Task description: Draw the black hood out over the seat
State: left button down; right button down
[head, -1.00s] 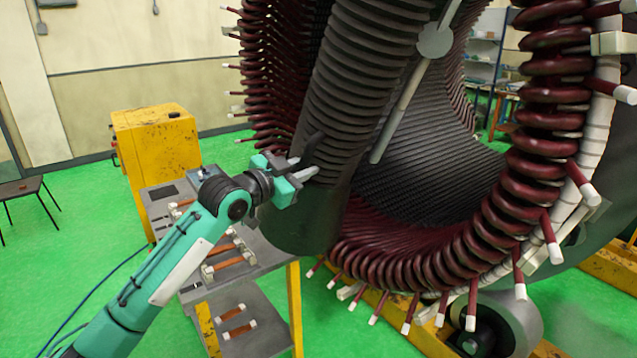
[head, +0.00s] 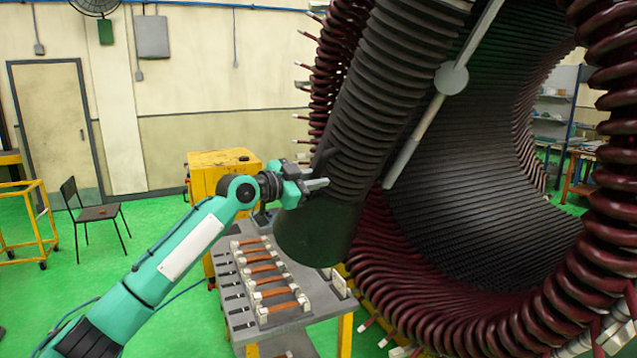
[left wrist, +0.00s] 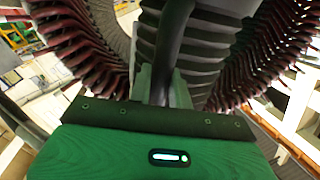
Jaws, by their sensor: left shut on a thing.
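The black hood (head: 385,95) is a ribbed, bellows-like sleeve on a slanted column in front of the stator bore. Below its lower edge a smooth dark green cylinder (head: 318,235) is bare; I cannot tell for certain whether this is the seat. My left gripper (head: 316,184) is at the hood's lower end, shut on a dark bar there. In the left wrist view the bar (left wrist: 172,45) runs up between the fingers, with the hood's ribs (left wrist: 205,60) behind it. My right gripper is not in view.
The stator with dark red coils (head: 610,200) fills the right side. A grey bench (head: 235,315) with several copper-coloured parts stands below the cylinder. A yellow cabinet (head: 222,165) is behind my left arm.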

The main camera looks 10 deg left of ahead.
pick_arm(q)
jog(key=c, duration=1.5)
grip_release()
jog(key=shift+o, duration=0.8)
jog(key=shift+s+a, duration=0.2)
jog(key=b+v, duration=0.6)
jog(key=v, duration=0.7)
jog(key=shift+a+b, duration=0.15)
jog(key=shift+b, duration=0.25)
jog(key=shift+s, duration=0.15)
